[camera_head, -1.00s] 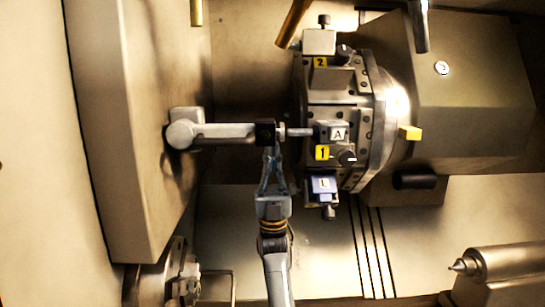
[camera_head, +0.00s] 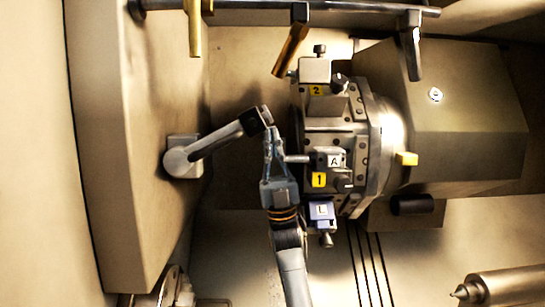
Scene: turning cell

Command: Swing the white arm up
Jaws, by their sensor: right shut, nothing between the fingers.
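The white arm (camera_head: 216,140) hangs on a pivot block (camera_head: 183,160) on the left wall of the machine. It slopes up to the right from that pivot. Its free end carries a black block (camera_head: 255,121). My right gripper (camera_head: 271,134) comes from below, with its fingers shut and nothing between them. Its fingertips are just below and right of the black block; I cannot tell whether they touch it. My left gripper is not in view.
The tool turret (camera_head: 335,135) stands close right of my gripper, with a thin tool (camera_head: 297,159) pointing left from the block marked A. Nozzles (camera_head: 290,50) hang from a bar (camera_head: 350,12) above. A pointed tailstock (camera_head: 500,288) is at lower right.

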